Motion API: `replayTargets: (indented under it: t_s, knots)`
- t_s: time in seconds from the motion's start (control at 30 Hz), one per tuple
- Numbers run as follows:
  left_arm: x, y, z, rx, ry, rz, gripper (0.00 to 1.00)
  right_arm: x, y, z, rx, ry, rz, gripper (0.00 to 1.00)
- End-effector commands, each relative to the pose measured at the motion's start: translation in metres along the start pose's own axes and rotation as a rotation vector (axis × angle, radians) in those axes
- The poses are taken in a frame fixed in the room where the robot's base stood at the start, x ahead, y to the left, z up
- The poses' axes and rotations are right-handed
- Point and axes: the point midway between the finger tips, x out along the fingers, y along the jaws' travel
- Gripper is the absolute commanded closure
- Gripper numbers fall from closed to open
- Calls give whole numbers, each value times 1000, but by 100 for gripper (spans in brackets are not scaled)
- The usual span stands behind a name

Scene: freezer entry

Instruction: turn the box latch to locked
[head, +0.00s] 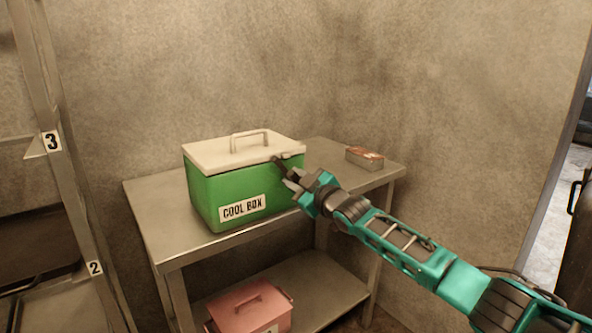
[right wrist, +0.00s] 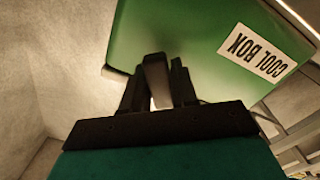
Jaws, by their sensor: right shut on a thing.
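The green cool box (head: 240,190) with its cream lid (head: 215,152) and "COOL BOX" label stands on the metal table; the lid is down. The dark latch (head: 279,162) shows at the front right, just under the lid edge. My right gripper (head: 290,181) reaches in from the right at that corner. In the right wrist view, the fingers of my right gripper (right wrist: 158,85) are shut on the latch's light grey lever (right wrist: 156,76), against the green box (right wrist: 190,35). The fingers partly hide the lever, and its exact turn is hard to tell. My left gripper is not in view.
A small brown-topped package (head: 364,158) lies at the table's back right. A pink box (head: 250,309) sits on the lower shelf. A rack (head: 72,190) with number tags stands at the left. The metal tabletop (head: 160,222) is bare at the front left.

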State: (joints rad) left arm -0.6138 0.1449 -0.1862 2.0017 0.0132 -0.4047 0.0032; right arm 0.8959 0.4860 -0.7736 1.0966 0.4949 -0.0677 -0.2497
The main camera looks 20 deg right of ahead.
Motion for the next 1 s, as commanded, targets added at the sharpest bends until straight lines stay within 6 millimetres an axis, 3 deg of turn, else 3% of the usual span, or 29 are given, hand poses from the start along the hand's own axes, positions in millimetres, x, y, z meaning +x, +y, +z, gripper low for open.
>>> replayTargets:
  t_s: [0.5, 1.0]
  knots:
    - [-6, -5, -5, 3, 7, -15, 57, 0, 0, 1, 444, -1, 0, 100]
    - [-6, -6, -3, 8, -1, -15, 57, 0, 0, 1, 622, -1, 0, 100]
